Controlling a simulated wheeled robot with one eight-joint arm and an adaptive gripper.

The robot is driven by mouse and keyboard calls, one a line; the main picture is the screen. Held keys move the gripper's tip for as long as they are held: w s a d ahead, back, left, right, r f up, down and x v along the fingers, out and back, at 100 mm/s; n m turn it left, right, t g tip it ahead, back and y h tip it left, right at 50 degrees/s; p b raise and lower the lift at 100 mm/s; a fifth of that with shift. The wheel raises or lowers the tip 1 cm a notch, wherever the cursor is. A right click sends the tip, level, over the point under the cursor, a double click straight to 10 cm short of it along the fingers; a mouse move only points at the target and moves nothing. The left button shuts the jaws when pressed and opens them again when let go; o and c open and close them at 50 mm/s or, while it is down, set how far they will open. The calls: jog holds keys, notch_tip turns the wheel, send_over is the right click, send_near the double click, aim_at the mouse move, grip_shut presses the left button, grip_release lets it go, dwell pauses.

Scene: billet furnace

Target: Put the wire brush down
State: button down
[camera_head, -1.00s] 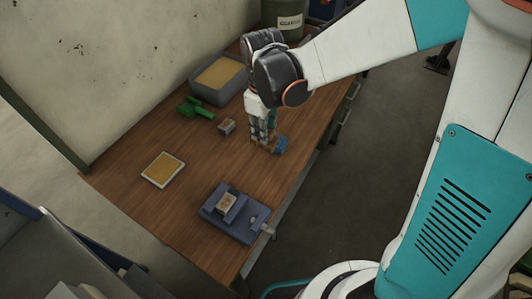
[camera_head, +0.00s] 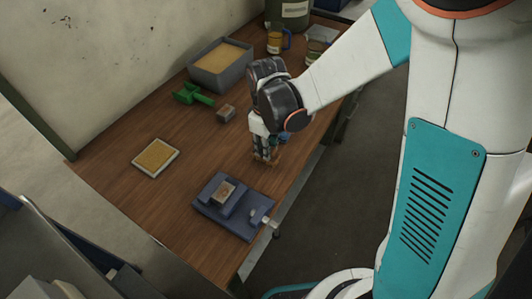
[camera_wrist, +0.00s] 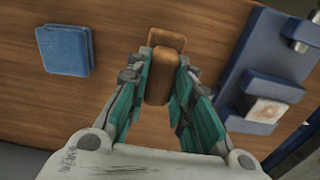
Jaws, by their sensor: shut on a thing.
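The wire brush shows as brown wooden parts between my fingers in the wrist view (camera_wrist: 160,78). In the head view a bit of its brown wood (camera_head: 266,161) shows at the fingertips. My gripper (camera_head: 263,153) points down over the right side of the wooden table and is shut on the brush. The brush is at or just above the tabletop; I cannot tell whether it touches. Its bristles are hidden.
A blue vise (camera_head: 233,207) holding a small block is close in front of my gripper. A blue pad (camera_wrist: 65,50) lies on the other side. A tan-topped plate (camera_head: 156,158), green object (camera_head: 192,95), small block (camera_head: 226,113) and grey bin (camera_head: 221,67) stand farther off. Bare wood lies left.

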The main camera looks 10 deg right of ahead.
jog(key=shift+f, duration=0.9)
jog(key=shift+b, duration=0.3)
jog(key=shift+f, duration=0.2)
jog(key=c, duration=1.4)
grip_release()
jog(key=shift+r, duration=0.15)
notch_tip(320, 180, up, 12)
jog(key=p, duration=0.3)
jog(key=shift+r+p, duration=0.1)
jog(key=shift+p, duration=0.2)
